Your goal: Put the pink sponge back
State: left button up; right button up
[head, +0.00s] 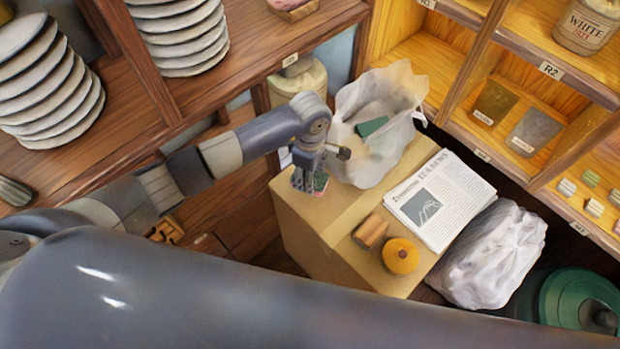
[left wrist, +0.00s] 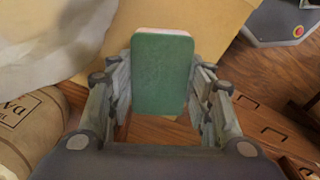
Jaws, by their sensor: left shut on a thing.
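My left gripper (head: 322,172) is shut on a sponge near the left corner of a tan box. The sponge (head: 320,182) shows green with a little pink in the head view, mostly hidden by the fingers. In the left wrist view the sponge (left wrist: 162,75) turns a flat green face to the camera, with a thin pale pinkish edge at its top; it sits upright between the two fingers of the gripper (left wrist: 162,95). I cannot tell whether it touches the box. My right gripper is not in view.
Labelled shelves (head: 470,110) stand right; stacked plates (head: 45,80) left. A wooden dish (head: 293,12) holds something pink.

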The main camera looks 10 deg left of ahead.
pick_arm(q)
notch_tip(320, 180, down, 3)
jog(key=shift+r, duration=0.1)
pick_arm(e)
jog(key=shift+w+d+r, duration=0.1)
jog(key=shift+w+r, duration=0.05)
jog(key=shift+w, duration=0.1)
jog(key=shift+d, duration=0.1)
pick_arm(q)
jog(key=shift+f, duration=0.3)
jog(key=o, duration=0.9)
jog(key=shift+r, duration=0.1)
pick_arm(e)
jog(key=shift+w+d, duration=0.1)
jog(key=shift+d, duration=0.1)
pick_arm(q)
jog(key=shift+r, duration=0.15)
jog(key=shift+r, duration=0.25)
notch_tip(320, 180, up, 12)
jog(key=shift+f+b, duration=0.2)
jog(key=shift+b, duration=0.15)
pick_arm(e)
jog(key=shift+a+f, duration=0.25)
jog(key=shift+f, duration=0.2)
